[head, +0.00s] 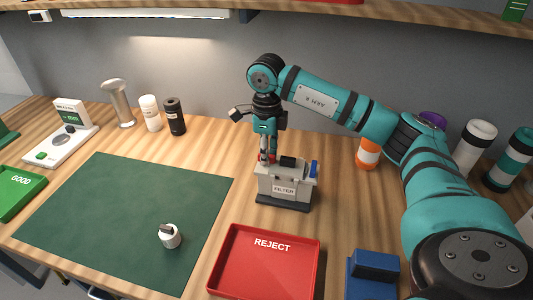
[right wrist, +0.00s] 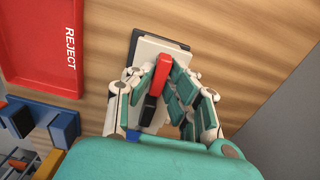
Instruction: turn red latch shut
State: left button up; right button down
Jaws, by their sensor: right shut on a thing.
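The filter box (head: 284,189) is a pale grey block with a FILTER label on a dark base, standing on the wooden bench. A black part (head: 289,162) is on its top and a blue part (head: 314,169) at its right end. My right gripper (head: 267,156) points down at the box's left end, shut on the red latch. In the right wrist view the red latch (right wrist: 163,70) lies along the box top between the fingers (right wrist: 156,92), close against the right-hand pads. Fingers partly hide the latch in the head view. My left gripper is not in view.
A red REJECT tray (head: 264,270) is in front of the box, with a blue block (head: 373,275) to its right. A green mat (head: 120,215) holding a small white knob-like part (head: 170,236) is at left. Bottles (head: 176,117) stand behind. A shelf (head: 330,12) crosses above.

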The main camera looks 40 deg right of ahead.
jog(key=shift+r, duration=0.1)
jog(key=c, duration=1.3)
grip_release()
notch_tip(320, 180, up, 12)
